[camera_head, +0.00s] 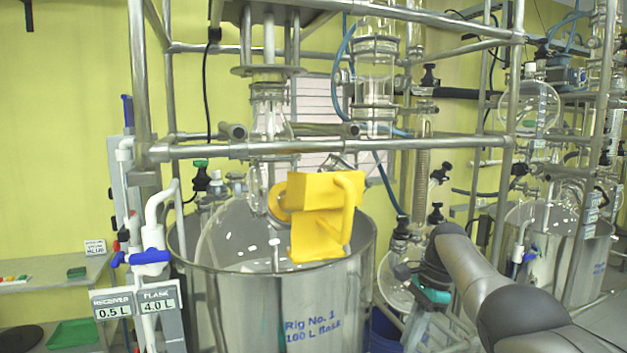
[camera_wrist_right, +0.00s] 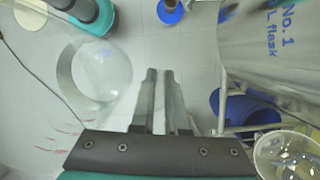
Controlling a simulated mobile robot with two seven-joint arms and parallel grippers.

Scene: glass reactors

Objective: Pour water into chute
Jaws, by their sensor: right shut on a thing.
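The yellow chute (camera_head: 316,216) with a loop handle sits at the top of the glass flask neck, above the steel vessel (camera_head: 285,310) marked Rig No. 1, 100 L flask. My right gripper (camera_head: 412,338) is low to the right of this vessel, below the chute. In the right wrist view my right gripper (camera_wrist_right: 166,75) is shut with a narrow gap between its fingers. A clear vessel (camera_wrist_right: 68,138) with red marks shows beside the fingers; it appears to be what they hold, but its grip is hard to see. My left gripper is out of view.
Steel frame bars (camera_head: 330,148) cross above the chute. A round glass flask (camera_head: 400,278) is close to my right gripper. A blue container (camera_wrist_right: 243,108) stands beside the vessel.

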